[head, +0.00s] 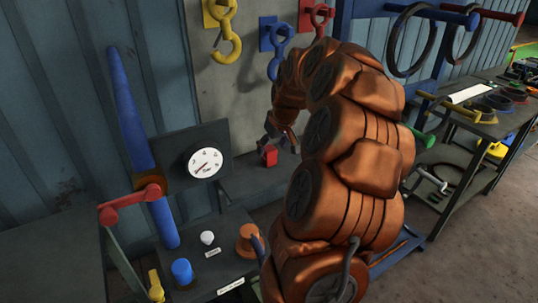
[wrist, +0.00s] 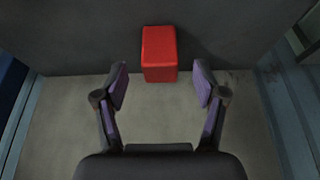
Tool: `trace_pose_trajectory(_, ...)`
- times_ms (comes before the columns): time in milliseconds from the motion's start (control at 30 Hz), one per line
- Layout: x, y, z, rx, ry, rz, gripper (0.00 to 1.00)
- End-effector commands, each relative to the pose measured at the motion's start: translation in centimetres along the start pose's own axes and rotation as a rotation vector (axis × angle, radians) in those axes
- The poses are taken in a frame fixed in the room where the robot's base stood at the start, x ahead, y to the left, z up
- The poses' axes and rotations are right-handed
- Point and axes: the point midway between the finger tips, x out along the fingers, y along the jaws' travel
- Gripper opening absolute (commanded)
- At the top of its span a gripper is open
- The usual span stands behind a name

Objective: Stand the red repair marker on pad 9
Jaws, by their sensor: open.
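My gripper (wrist: 160,84) is open and empty, with one finger to either side of the block's line. The block lies just beyond the fingertips and does not appear to be touched. In the head view my gripper (head: 275,138) is close to the block and partly hidden by my arm. I cannot make out pad 9 in either view.
A dark bench with a gauge (head: 205,163), a blue knob (head: 182,271), a white knob (head: 207,238) and an orange knob (head: 247,240) is at lower left. Hooks hang behind. A cluttered table (head: 470,128) stands right.

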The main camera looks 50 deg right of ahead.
Motion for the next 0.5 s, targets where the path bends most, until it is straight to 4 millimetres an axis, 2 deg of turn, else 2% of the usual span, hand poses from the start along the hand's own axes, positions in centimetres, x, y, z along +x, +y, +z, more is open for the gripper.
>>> trace_pose_trajectory(233,0.5,0.0,-1.1,0.0,0.0,0.001,0.71)
trace_pose_trajectory(500,4.4,-0.1,-0.8,0.0,-0.006,-0.002,0.71)
